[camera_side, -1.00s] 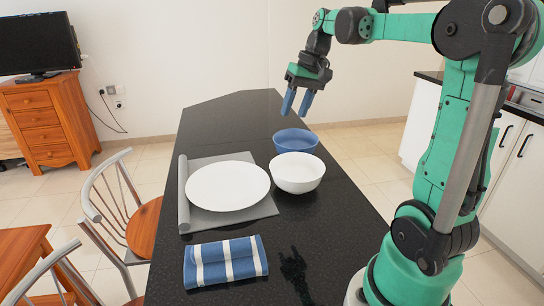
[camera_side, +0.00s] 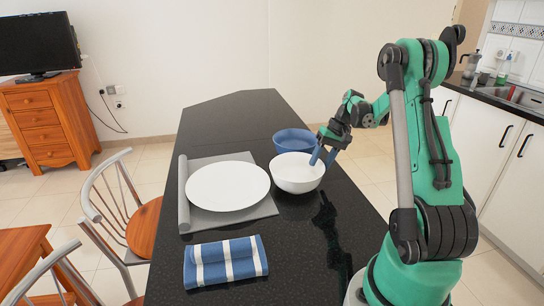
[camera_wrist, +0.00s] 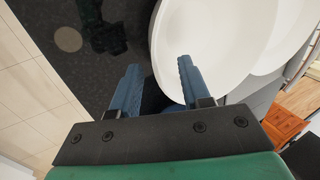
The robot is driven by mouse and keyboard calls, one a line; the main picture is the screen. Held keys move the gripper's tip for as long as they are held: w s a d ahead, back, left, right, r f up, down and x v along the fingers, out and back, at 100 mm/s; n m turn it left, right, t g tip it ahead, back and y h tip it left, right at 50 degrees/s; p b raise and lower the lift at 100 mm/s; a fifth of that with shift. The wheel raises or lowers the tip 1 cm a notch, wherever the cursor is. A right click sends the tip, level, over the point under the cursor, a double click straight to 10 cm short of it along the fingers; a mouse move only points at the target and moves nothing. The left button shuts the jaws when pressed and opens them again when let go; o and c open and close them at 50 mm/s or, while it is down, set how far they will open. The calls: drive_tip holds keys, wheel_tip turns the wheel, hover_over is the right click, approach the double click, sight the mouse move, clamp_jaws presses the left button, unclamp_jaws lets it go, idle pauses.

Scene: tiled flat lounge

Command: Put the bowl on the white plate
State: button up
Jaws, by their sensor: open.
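A white bowl (camera_side: 297,177) stands upright on the dark counter, touching or very close to the right side of the white plate's mat. The flat white plate (camera_side: 228,187) lies to its left on a grey mat. My gripper (camera_side: 323,157) is open at the bowl's right rim, fingers pointing down. In the wrist view my gripper (camera_wrist: 158,76) has its right finger over the inside of the white bowl (camera_wrist: 205,45) and its left finger outside, over the counter. The rim runs between them. Whether a finger touches the bowl cannot be told. The white plate (camera_wrist: 288,40) shows beyond it.
A blue bowl (camera_side: 293,138) stands just behind the white bowl. The grey mat (camera_side: 184,195) has a rolled left edge. A blue-and-white striped cloth (camera_side: 225,262) lies at the front. The counter's far end is clear. Chairs stand along its left side.

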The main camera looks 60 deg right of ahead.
sight(316, 168)
drive_tip(key=shift+x, duration=1.7)
clamp_jaws()
